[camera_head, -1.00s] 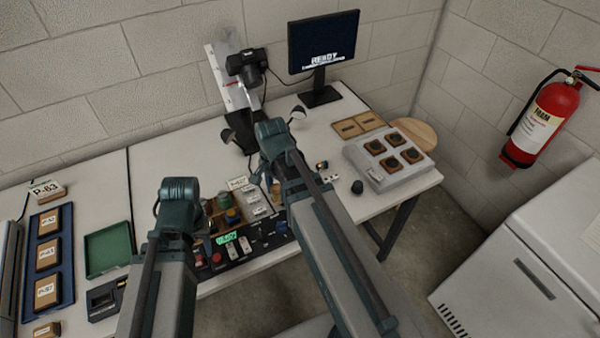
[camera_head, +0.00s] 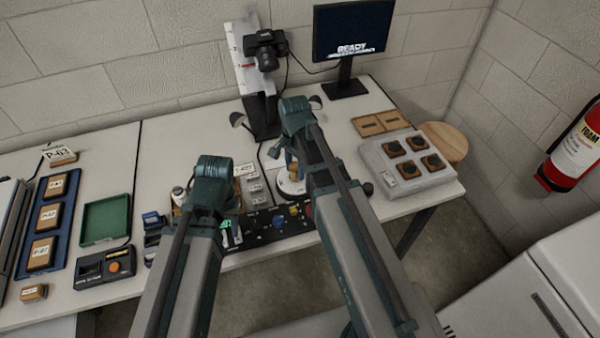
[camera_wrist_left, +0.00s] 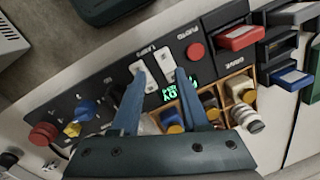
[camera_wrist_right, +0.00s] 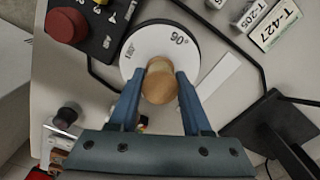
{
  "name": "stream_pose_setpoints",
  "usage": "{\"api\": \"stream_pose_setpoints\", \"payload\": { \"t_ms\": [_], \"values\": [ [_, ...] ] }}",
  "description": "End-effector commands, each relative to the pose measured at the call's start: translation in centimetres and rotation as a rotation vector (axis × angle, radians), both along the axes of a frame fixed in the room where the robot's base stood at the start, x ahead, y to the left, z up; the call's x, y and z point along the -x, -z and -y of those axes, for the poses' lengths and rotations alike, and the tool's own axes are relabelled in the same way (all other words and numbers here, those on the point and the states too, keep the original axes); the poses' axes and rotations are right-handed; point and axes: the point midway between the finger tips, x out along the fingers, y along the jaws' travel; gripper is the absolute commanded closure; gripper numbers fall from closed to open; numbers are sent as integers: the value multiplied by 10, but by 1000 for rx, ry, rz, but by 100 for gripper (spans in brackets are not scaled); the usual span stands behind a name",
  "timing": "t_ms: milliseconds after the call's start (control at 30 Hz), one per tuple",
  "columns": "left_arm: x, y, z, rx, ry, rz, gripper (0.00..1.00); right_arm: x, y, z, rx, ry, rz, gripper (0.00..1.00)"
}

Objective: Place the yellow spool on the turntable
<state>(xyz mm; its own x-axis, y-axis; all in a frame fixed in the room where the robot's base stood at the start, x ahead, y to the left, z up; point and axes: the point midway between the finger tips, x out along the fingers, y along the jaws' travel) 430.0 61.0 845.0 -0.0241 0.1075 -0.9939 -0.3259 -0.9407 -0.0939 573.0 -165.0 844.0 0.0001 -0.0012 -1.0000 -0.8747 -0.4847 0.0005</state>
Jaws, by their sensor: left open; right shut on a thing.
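My right gripper (camera_wrist_right: 160,82) is shut on a rounded, tan-yellow thing that looks like the yellow spool (camera_wrist_right: 160,86). The spool is over the white turntable (camera_wrist_right: 135,50), which has degree marks on its face. I cannot tell whether spool and turntable touch. In the head view the turntable (camera_head: 290,187) is partly hidden by my right arm. My left gripper (camera_wrist_left: 160,82) is open and empty above the black control panel (camera_wrist_left: 112,88), beside a wooden compartment tray (camera_wrist_left: 183,110) holding several small blue, yellow and white items.
A camera on a stand (camera_head: 264,50) and a monitor (camera_head: 350,40) stand behind the turntable. A grey box with several dark-topped blocks (camera_head: 375,165) is to the right. A green tray (camera_head: 105,218) and a blue tray (camera_head: 62,232) lie left. The back left tabletop is mostly bare.

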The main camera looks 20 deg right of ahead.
Motion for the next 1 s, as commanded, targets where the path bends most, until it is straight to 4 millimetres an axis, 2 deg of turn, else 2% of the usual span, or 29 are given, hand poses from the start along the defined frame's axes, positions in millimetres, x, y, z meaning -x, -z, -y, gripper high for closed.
{"api": "stream_pose_setpoints", "payload": {
  "t_ms": [33, 433, 467, 600, 633, 1000],
  "values": [
    [0, 7, 0, 0, 0, 0, 55, 0, 7, -2, 0, 0, 0, 100],
    [0, 9, 0, 0, 0, 0, 55, 0, 9, -2, 0, 1, 0, 100],
    [0, 8, 0, 0, 0, 0, 55, 0, 8, -2, 0, 1, 0, 50],
    [0, 7, 0, 0, 0, 0, 55, 0, 7, -2, 0, 1, 0, 24],
    [0, 7, 0, 0, 0, 0, 55, 0, 7, -2, 0, 1, 0, 22],
    [0, 5, 0, 0, 0, 0, 55, 0, 5, -2, 0, 1, 0, 22]
  ]
}}
